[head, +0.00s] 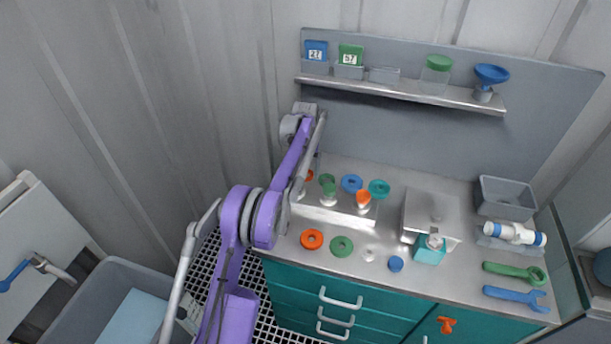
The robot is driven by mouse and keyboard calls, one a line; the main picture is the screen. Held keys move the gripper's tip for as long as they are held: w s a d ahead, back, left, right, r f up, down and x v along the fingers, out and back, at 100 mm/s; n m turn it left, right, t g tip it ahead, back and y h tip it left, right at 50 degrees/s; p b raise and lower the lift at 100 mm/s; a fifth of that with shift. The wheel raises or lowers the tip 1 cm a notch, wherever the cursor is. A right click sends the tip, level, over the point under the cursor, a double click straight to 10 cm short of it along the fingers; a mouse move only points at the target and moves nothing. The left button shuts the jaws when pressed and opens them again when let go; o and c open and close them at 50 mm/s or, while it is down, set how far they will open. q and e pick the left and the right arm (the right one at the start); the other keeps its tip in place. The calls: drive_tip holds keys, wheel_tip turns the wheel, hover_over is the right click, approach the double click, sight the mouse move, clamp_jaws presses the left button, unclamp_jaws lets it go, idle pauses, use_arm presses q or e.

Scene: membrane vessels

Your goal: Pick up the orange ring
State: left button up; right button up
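An orange ring (312,239) lies flat on the grey worktop, near its front left edge, in the head view. A green ring (342,246) lies just to its right, apart from it. A second orange piece (308,175) lies farther back and is partly hidden by my purple arm; I cannot tell its shape. My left arm rises from the bottom left and passes over the left side of the worktop. Its gripper fingers cannot be made out. My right gripper does not show. Nothing is seen touching the front orange ring.
A raised metal tray (335,211) holds green and orange funnel-like pieces. Blue (352,183) and teal (379,188) rings lie behind it. A metal box (430,212), teal container (430,249), grey bin (507,198) and wrenches occupy the right. A wall shelf (400,88) is above.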

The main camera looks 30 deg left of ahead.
use_arm(q)
drive_tip(key=c, duration=1.1)
drive_tip(key=shift+r, duration=0.2)
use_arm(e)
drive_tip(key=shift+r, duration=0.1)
